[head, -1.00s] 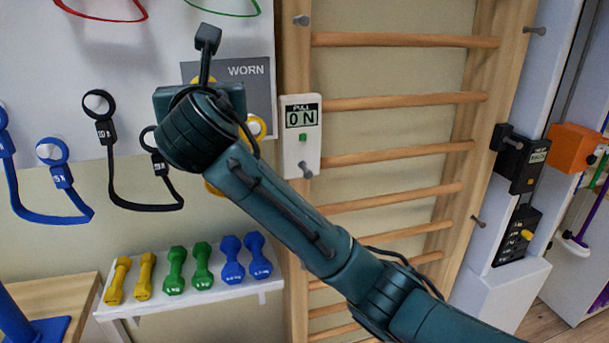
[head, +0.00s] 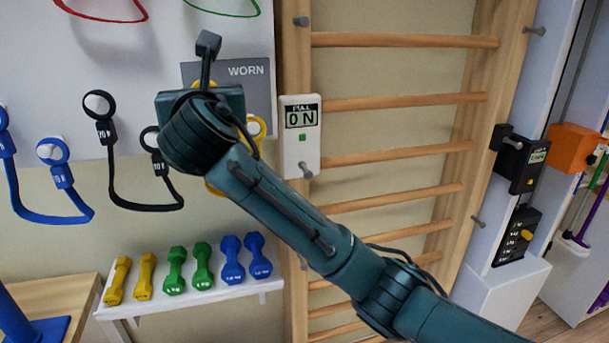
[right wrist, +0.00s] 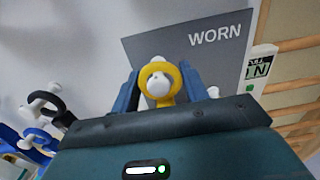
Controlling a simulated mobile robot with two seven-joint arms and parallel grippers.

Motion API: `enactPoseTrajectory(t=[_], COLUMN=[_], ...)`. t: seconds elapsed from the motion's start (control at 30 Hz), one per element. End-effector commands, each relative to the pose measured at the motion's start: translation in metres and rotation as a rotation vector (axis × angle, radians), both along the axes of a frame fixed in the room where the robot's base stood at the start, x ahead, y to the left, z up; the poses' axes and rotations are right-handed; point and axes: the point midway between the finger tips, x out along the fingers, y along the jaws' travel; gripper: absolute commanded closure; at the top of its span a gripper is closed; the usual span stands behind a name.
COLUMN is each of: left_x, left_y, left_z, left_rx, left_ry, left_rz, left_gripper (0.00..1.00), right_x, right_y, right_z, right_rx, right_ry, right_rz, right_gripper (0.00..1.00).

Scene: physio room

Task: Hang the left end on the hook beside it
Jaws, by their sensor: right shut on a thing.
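A yellow band hangs in front of the grey WORN panel (head: 248,76). Its right end ring (head: 258,127) shows in the head view at the wall, right of my wrist; a bit of its strap shows below my wrist. In the right wrist view my right gripper (right wrist: 160,70) is shut on the yellow left end ring (right wrist: 172,71), held between the two fingers. A white hook knob (right wrist: 159,87) shows within the ring's opening; I cannot tell whether the ring is around it or only in front. My left gripper is not in view.
A black band (head: 145,207) and a blue band (head: 50,216) hang to the left. A white PULL display box (head: 301,150) and wooden wall bars (head: 400,101) stand to the right. A shelf (head: 190,301) with coloured dumbbells is below.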

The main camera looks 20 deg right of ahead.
Motion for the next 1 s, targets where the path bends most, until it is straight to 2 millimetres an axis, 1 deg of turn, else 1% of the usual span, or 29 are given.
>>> enactPoseTrajectory(t=[0.2,0.23,0.5,0.53,0.7,0.8,1.0], left_x=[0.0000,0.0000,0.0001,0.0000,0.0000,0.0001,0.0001], left_y=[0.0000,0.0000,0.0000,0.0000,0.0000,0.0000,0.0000], left_z=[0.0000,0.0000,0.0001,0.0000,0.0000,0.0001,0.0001], left_rx=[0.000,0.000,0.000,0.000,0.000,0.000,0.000], left_ry=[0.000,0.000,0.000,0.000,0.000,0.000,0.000], left_rz=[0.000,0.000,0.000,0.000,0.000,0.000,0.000], left_gripper=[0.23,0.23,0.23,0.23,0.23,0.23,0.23], right_x=[0.0000,0.0000,0.0001,0.0001,0.0002,0.0002,-0.0001], right_y=[-0.0002,-0.0002,-0.0002,-0.0002,-0.0003,-0.0002,-0.0002], right_z=[-0.0002,-0.0002,-0.0003,-0.0003,-0.0007,-0.0007,-0.0006], right_rx=[0.001,0.001,0.000,0.000,0.000,0.000,0.000], right_ry=[-0.001,-0.001,0.000,0.000,0.001,0.001,0.000], right_rz=[0.000,0.000,0.000,0.000,-0.001,0.000,0.000], right_gripper=[1.00,0.55,0.33,0.30,0.29,0.23,0.23])
